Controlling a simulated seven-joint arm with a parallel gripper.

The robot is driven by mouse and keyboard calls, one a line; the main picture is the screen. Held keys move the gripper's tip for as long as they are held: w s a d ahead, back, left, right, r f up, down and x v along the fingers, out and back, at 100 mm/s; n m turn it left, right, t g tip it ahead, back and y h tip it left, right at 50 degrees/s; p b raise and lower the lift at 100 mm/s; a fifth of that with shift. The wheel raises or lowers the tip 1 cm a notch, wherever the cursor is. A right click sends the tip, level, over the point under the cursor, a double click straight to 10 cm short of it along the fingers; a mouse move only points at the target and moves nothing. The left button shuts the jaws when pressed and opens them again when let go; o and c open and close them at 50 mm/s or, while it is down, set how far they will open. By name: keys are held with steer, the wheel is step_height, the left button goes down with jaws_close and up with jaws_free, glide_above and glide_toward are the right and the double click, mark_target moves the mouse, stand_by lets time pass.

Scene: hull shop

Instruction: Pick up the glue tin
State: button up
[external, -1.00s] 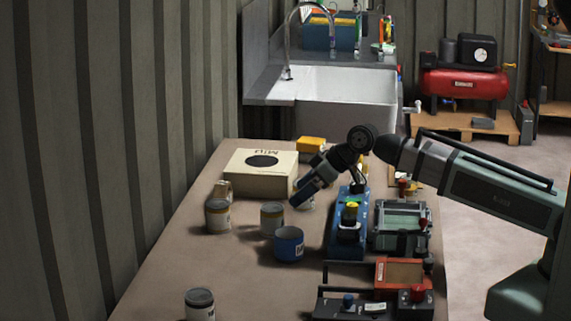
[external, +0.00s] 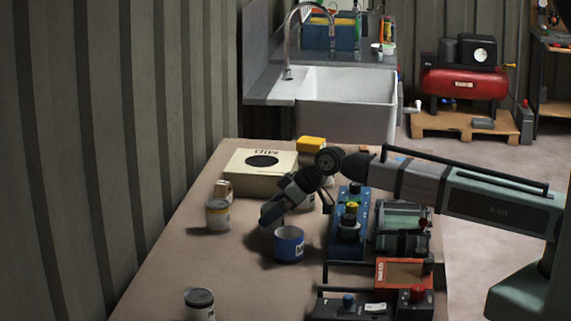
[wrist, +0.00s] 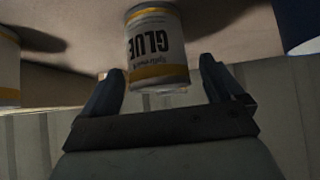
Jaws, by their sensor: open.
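The glue tin (wrist: 158,48) is a pale tin with yellow bands and the upside-down word GLUE, seen in the wrist view. My gripper (wrist: 162,72) is open, one finger on each side of the tin's near end, with visible gaps on both sides. In the external view my gripper (external: 269,217) points down over the table beside the blue mug (external: 288,244) and hides the glue tin. The mug's edge shows at the wrist view's upper right.
A similar yellow-banded tin (external: 218,216) stands to the left; another tin (external: 200,306) stands at the front. A cream box (external: 260,182) lies behind. Blue equipment (external: 348,230) and an orange-framed device (external: 404,273) fill the right side.

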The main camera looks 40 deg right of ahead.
steer(key=shift+x, duration=1.25)
steer(key=shift+r, duration=0.1)
steer(key=c, duration=1.2)
steer(key=shift+c, duration=0.4)
steer(key=shift+r, duration=0.15)
